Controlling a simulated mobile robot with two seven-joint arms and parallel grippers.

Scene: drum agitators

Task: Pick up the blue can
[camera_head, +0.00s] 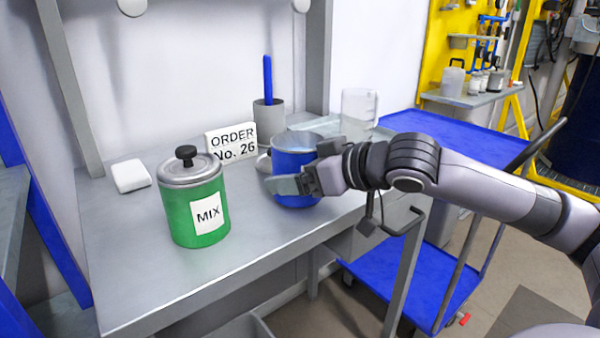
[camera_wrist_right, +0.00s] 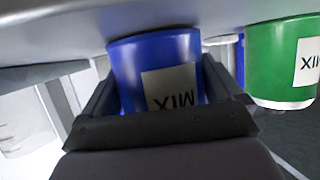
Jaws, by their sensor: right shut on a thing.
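The blue can (camera_head: 296,158) stands upright on the grey table, right of the green can, and its top looks open. My right gripper (camera_head: 292,185) reaches in from the right and is shut on the blue can low on its side. In the right wrist view the blue can (camera_wrist_right: 158,65), with a white MIX label, sits between the two fingers (camera_wrist_right: 158,95). The head view does not show clearly whether its base touches the table. My left gripper is not in view.
A green can (camera_head: 190,215) with a lid and MIX label stands to the left. Behind are an ORDER No. 26 sign (camera_head: 231,143), a grey cup (camera_head: 268,115) with a blue stick, a clear jug (camera_head: 358,108) and a white block (camera_head: 131,176). A blue cart (camera_head: 400,270) stands right.

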